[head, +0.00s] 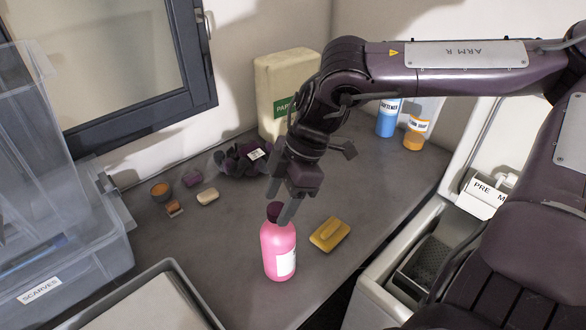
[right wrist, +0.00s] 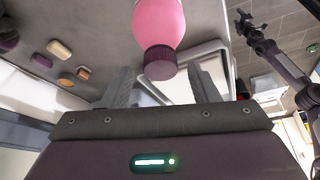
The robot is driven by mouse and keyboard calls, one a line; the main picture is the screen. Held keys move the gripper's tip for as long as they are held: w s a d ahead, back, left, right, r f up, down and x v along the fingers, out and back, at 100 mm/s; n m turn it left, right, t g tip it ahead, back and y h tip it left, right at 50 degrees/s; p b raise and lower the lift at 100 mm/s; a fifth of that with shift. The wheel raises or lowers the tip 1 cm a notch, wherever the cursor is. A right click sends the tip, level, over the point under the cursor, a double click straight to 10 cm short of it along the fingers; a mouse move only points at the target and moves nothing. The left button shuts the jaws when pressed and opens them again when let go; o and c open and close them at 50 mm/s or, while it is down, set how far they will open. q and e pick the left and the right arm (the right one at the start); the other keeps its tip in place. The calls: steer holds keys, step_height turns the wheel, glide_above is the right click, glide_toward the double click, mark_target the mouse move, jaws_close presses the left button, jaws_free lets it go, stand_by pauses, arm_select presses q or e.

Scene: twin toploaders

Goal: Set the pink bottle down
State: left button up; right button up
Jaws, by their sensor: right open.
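The pink bottle (head: 278,250) with a dark purple cap stands upright on the grey counter (head: 345,275). Its white label faces the right. My right gripper (head: 283,200) is at the cap, coming down from above and behind. In the right wrist view the bottle (right wrist: 159,22) and its cap (right wrist: 160,63) show between the two spread fingers of my right gripper (right wrist: 162,88), with a gap on both sides.
A yellow sponge (head: 329,234) lies right of the bottle. Small soap-like pieces (head: 208,196) and a dark bundle (head: 240,158) lie behind. A clear bin (head: 60,240) labelled SCARVES stands left, a tray (head: 150,305) in front. Blue (head: 388,118) and orange (head: 415,132) bottles stand at the back right.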

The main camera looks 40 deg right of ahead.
steer(key=b+v, duration=0.1)
steer(key=v, duration=0.8)
steer(key=shift+r, duration=0.15)
